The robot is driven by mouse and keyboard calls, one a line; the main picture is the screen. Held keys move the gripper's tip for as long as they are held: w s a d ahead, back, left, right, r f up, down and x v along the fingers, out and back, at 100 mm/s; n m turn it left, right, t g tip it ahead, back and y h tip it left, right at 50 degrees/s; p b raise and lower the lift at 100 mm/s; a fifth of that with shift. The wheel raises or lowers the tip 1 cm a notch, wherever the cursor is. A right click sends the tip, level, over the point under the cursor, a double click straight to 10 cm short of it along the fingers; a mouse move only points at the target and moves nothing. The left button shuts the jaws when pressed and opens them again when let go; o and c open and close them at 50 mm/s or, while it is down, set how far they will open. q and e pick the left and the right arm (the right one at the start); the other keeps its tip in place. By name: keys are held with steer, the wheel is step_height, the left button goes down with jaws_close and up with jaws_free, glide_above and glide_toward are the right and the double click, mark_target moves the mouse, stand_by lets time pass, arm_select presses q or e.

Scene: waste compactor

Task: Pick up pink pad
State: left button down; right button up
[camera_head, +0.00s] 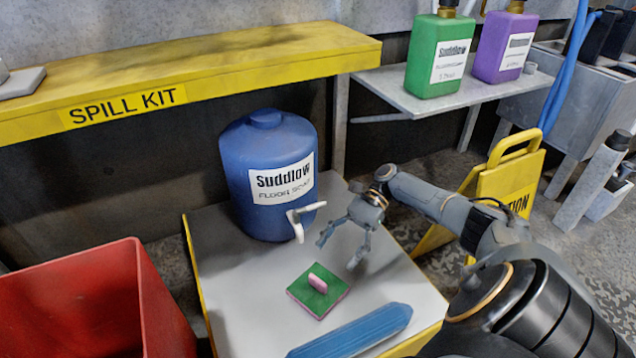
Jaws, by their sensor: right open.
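The pink pad (327,302) lies flat on the white table top (240,322). It has a green upper face and a small pink handle standing up at its middle; its pink edge shows at the front. My right gripper (338,252) is open and empty, behind and slightly right of the pad. Its fingers point toward the lower left and look apart from the pad. My left gripper does not show.
A blue drum (236,185) with a white tap (299,230) stands behind the pad, close to my right gripper. A blue long object (352,332) lies in front. A red bin (157,310) is left; a yellow caution sign (511,180) is right.

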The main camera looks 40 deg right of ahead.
mark_target(320, 280)
steer(key=b+x, duration=0.1)
steer(key=x, duration=0.2)
steer(key=shift+s+a+f, duration=0.1)
steer(key=shift+a+f, duration=0.1)
steer(key=shift+a, duration=0.05)
steer(key=shift+a+f+b, duration=0.15)
steer(key=shift+f+b, duration=0.15)
steer(key=shift+b, duration=0.1)
steer(key=b+x, duration=0.3)
steer(key=x, duration=0.1)
steer(key=shift+s+f+b, duration=0.25)
steer(key=shift+f+b, duration=0.1)
steer(key=shift+b, duration=0.05)
steer(key=shift+a, duration=0.2)
steer(key=shift+r, duration=0.1)
